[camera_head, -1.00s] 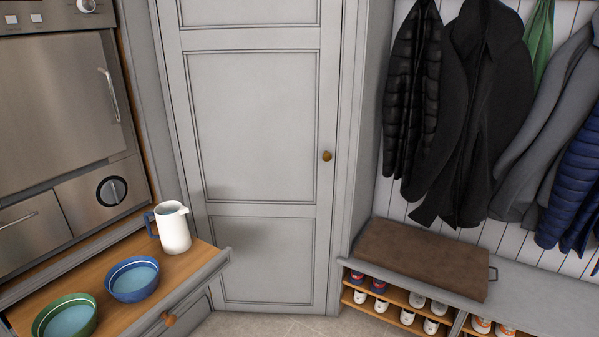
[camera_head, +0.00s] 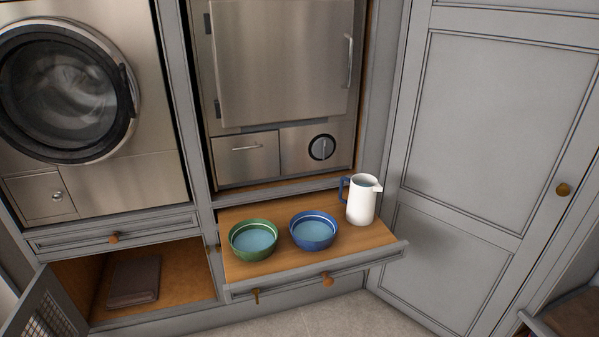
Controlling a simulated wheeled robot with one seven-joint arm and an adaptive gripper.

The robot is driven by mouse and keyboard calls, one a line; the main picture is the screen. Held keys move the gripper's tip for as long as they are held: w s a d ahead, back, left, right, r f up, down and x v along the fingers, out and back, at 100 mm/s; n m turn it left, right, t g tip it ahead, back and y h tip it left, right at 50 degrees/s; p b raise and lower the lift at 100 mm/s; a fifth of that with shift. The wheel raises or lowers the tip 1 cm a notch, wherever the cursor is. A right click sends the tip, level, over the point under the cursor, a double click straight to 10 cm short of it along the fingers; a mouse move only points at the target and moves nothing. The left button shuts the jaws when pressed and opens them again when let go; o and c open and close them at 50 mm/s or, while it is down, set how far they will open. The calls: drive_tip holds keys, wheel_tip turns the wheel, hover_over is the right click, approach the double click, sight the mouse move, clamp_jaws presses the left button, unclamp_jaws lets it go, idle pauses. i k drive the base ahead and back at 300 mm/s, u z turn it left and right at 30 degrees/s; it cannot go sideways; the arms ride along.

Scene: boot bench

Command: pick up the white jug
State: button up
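The white jug (camera_head: 361,203) stands upright at the right end of a pulled-out wooden shelf (camera_head: 285,269). Its blue handle (camera_head: 343,188) points left and its spout points right. My gripper does not show in the head camera view.
A blue bowl (camera_head: 314,230) and a green bowl (camera_head: 253,239) stand left of the jug on the same shelf. A grey door (camera_head: 485,140) is close on the right. A mesh cabinet door (camera_head: 45,308) hangs open at lower left, with a brown folded item (camera_head: 134,281) inside. Floor shows in front.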

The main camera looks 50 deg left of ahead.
sight(361, 211)
drive_tip(key=u, duration=1.8)
